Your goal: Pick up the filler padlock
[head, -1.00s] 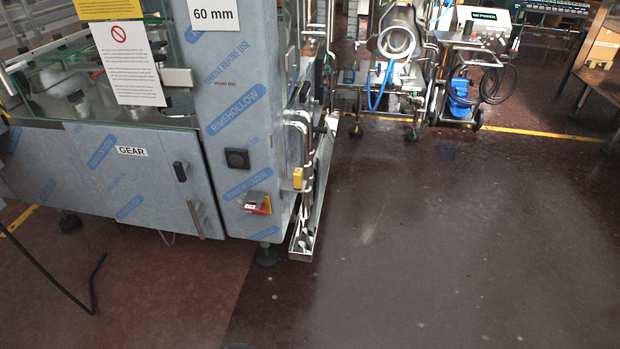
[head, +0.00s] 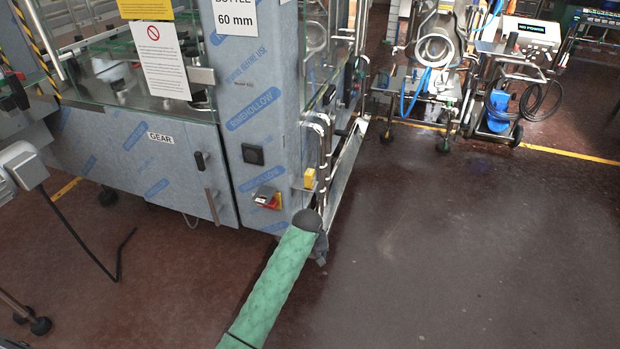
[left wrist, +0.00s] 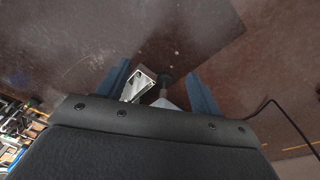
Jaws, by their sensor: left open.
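No padlock can be made out for certain. A small red and yellow switch-like part (head: 267,197) sits low on the filler's blue-wrapped front; whether a padlock hangs there is too small to tell. My left gripper (head: 320,248) is a dark shape at the end of my green-sleeved arm, in front of the filler's lower right corner, below and right of that part. In the left wrist view, its two blue fingers (left wrist: 158,72) are apart with nothing held between them. A metal channel end and a dark machine foot show beyond them. My right gripper is not in view.
The wrapped filler (head: 180,165) fills the left, with a yellow block (head: 309,178) on its corner rails. A black bent rod or cable (head: 118,262) is at the left. Wheeled equipment (head: 500,95) stands at the back right. The floor (head: 480,260) at right is clear.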

